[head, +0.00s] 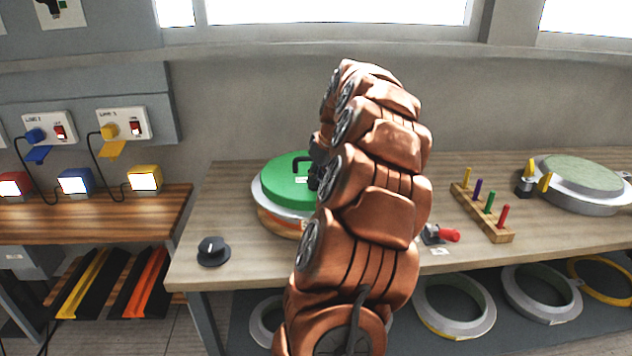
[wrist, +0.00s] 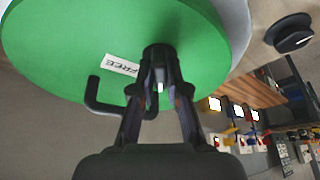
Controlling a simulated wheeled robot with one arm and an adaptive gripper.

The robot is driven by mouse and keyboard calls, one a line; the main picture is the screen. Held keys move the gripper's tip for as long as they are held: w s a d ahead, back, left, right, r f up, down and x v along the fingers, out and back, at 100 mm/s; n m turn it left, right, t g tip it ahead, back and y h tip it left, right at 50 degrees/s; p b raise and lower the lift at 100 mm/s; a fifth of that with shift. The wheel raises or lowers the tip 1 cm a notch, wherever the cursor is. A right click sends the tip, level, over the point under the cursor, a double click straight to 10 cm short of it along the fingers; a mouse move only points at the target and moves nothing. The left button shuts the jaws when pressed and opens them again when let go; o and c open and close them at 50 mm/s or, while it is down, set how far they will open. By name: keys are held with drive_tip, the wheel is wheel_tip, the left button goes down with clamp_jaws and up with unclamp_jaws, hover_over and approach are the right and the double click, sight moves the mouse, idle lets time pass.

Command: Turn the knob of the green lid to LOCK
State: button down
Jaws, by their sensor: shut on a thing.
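The green lid (head: 283,188) sits on a round mould with a pale rim, left of my copper arm on the bench. In the wrist view the green lid (wrist: 60,45) fills the upper left. My gripper (wrist: 159,72) is shut on the lid's black knob (wrist: 158,52), with a finger on each side. A white label reading FREE (wrist: 122,65) lies on the lid just left of the knob. A black bent handle (wrist: 93,94) stands on the lid, partly behind a finger. No LOCK label shows. In the head view my arm hides most of the gripper.
A loose black knob (head: 212,250) lies at the bench's front left. A peg rack (head: 482,212), a red-handled clamp (head: 440,234) and another round mould (head: 580,186) stand right of my arm. Switch panels and lamps are at the left wall. The bench's left front is mostly clear.

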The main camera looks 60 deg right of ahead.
drive_tip(key=shift+n+y, duration=0.4)
drive_tip(key=shift+n, duration=0.6)
drive_tip(key=c, duration=1.2)
unclamp_jaws()
drive_tip(key=shift+o, duration=0.2)
drive_tip(key=shift+r, duration=0.15)
drive_tip(key=v, duration=1.1)
drive_tip(key=shift+s+r, duration=0.3)
